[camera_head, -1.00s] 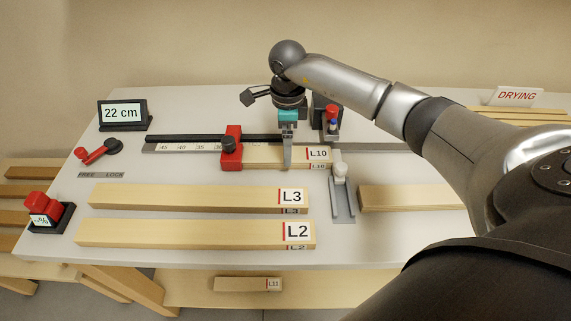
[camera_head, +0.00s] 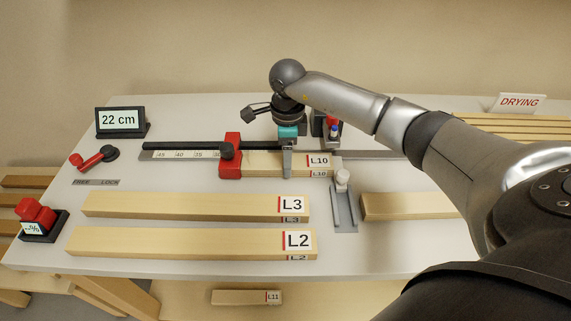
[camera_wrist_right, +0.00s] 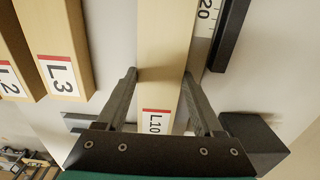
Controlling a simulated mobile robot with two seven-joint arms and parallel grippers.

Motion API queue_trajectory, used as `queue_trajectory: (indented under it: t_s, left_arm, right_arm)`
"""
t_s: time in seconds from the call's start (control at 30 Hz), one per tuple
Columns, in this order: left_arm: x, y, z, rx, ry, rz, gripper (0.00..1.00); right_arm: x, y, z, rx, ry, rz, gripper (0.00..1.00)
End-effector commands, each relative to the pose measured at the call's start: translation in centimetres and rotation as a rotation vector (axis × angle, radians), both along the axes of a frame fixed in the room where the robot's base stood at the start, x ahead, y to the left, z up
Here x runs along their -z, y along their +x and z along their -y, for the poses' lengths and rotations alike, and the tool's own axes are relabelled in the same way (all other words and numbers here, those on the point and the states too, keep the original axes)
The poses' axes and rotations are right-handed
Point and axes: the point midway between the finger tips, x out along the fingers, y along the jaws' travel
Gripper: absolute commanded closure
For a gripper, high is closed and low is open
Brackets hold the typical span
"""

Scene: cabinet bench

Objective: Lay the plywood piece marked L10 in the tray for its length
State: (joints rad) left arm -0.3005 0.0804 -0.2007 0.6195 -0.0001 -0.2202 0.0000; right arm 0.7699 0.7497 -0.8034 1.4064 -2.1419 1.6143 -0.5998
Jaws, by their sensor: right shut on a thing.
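The plywood piece L10 (camera_head: 319,161) is a short pale board with a red-edged label at its right end. It lies along the ruler (camera_head: 180,155), to the right of the red stop block (camera_head: 230,158). My right gripper (camera_head: 287,172) points down over L10 and is shut on it near its middle. In the right wrist view, the fingers of the gripper (camera_wrist_right: 160,80) lie on both sides of L10 (camera_wrist_right: 168,35). I cannot make out a tray marked by length. My left gripper is not in view.
Boards L3 (camera_head: 190,206) and L2 (camera_head: 185,243) lie in front. A grey fixture (camera_head: 344,210) and another board (camera_head: 410,207) are to the right. A display (camera_head: 121,120) reads 22 cm. L11 (camera_head: 246,297) lies lower down. A DRYING sign (camera_head: 519,103) stands at back right.

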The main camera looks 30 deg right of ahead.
Motion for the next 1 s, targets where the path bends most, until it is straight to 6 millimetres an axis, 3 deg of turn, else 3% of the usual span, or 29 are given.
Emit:
queue_trajectory:
  t_s: [0.03, 0.33, 1.0]
  left_arm:
    - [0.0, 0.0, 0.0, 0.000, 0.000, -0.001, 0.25]
    - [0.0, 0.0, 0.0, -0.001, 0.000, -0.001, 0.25]
    - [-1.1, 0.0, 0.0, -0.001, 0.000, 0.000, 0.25]
  right_arm:
    - [0.0, 0.0, 0.0, 0.000, 0.000, 0.000, 0.53]
    - [0.0, 0.0, 0.0, 0.000, 0.000, 0.000, 0.87]
    - [-0.2, -1.0, -0.7, 0.000, 0.001, 0.001, 0.87]
